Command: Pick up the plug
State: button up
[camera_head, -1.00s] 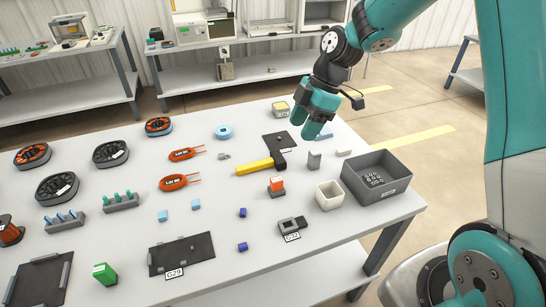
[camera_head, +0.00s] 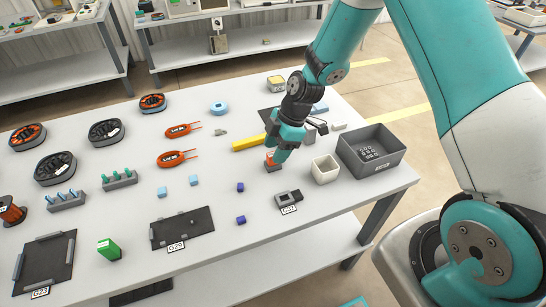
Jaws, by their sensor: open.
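A small orange-red block (camera_head: 270,160) sits upright on a dark grey base on the white table; it looks like the plug, though no readable label confirms it. My gripper (camera_head: 278,151) points down right over this block, its teal fingers open. The fingers partly cover the block and its base. I cannot tell whether they touch it or stand on both sides of it.
A cream open cup (camera_head: 325,171) and a dark grey bin (camera_head: 342,150) stand close on the right. A grey clamp-like part (camera_head: 288,197) lies in front. The table's front edge is near.

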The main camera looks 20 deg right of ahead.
jog(key=shift+x, duration=1.2)
grip_shut()
jog(key=shift+r, duration=0.15)
